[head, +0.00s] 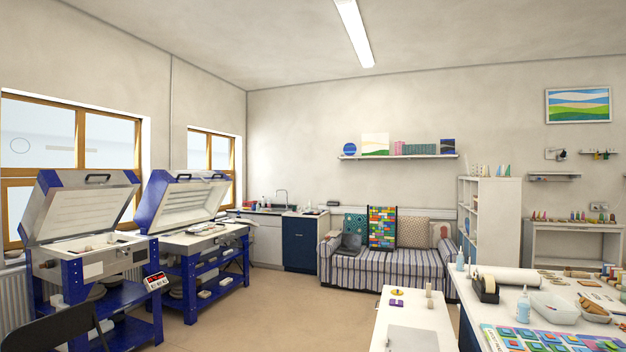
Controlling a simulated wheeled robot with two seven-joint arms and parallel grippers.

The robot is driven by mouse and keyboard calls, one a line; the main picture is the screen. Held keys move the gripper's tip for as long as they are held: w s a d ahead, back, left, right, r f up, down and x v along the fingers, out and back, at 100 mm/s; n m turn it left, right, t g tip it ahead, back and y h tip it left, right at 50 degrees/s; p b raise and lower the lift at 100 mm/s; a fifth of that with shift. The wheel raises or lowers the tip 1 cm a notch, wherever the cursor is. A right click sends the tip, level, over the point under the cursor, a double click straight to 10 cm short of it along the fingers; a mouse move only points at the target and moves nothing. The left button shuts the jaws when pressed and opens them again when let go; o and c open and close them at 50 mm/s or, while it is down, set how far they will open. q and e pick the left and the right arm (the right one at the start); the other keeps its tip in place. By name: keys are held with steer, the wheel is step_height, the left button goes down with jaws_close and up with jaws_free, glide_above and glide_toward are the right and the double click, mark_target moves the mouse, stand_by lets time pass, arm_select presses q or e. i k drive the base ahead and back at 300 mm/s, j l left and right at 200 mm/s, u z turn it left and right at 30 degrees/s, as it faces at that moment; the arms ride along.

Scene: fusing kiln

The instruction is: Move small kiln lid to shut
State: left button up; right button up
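Two kilns on blue stands are at the left in the head view, both with their lids raised and tilted back. The nearer kiln (95,262) has an open grey lid (82,208) with blue corners and a dark handle on its top edge. The farther kiln (195,240) has an open lid (186,202) with a pale ribbed inside and blue sides. I cannot tell for certain which of the two is the small kiln. Small pale pieces lie on both kiln beds. Neither of my grippers is in view.
A dark chair (62,330) stands at the lower left, close to the nearer kiln. A white table (412,325) and a cluttered worktable (535,300) are at the right. The floor (270,310) between kilns and tables is clear. A striped sofa (380,268) stands at the back.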

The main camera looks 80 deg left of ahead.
mark_target(63, 205)
steer(key=u, duration=4.1)
